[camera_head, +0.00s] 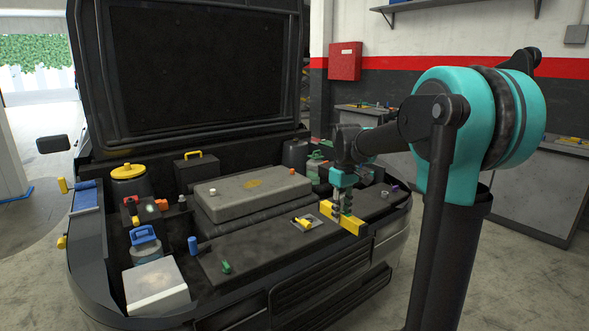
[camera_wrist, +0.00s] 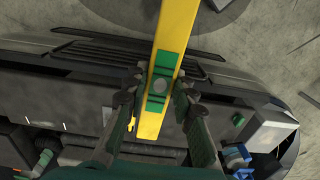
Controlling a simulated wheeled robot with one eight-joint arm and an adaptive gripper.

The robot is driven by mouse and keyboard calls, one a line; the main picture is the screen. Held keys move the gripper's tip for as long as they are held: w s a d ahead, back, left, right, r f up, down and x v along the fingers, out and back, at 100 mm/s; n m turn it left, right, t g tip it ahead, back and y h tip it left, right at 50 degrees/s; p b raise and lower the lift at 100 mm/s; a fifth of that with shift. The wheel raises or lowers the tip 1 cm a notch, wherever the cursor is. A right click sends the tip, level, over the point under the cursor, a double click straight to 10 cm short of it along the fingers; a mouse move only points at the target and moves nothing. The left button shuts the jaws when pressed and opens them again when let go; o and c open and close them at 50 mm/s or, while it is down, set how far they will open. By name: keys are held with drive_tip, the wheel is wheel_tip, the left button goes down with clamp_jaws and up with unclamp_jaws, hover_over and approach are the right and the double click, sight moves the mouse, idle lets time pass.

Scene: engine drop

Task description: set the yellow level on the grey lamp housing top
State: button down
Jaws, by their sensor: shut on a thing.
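The yellow level (camera_head: 349,223) is a long bar with a green block at its middle. My gripper (camera_head: 342,200) is shut on it and holds it over the front right part of the engine bay. In the wrist view the level (camera_wrist: 179,28) runs away from the camera between the fingers of my gripper (camera_wrist: 158,88), which close on the green block. A light grey box, apparently the lamp housing, has a flat, bare top (camera_head: 154,283) at the front left of the bay. It also shows in the wrist view (camera_wrist: 268,133), at right, well apart from the level.
A blue-handled jar (camera_head: 146,245) stands just behind the grey box. A blue upright cap (camera_head: 192,245) and a small green part (camera_head: 226,267) are near its right side. The grey engine cover (camera_head: 250,193) fills the middle. The raised hood (camera_head: 200,70) stands behind.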

drive_tip(key=w+d+f+m, duration=0.1)
drive_tip(key=d+f+m, duration=0.1)
drive_tip(key=f, duration=1.1)
drive_tip(key=w+d+f+m, duration=0.1)
drive_tip(key=f+m, duration=0.3)
drive_tip(key=f, duration=1)
drive_tip(key=shift+w+d+f+m, duration=0.15)
drive_tip(key=shift+d+f+m, duration=0.1)
drive_tip(key=shift+d+m, duration=0.25)
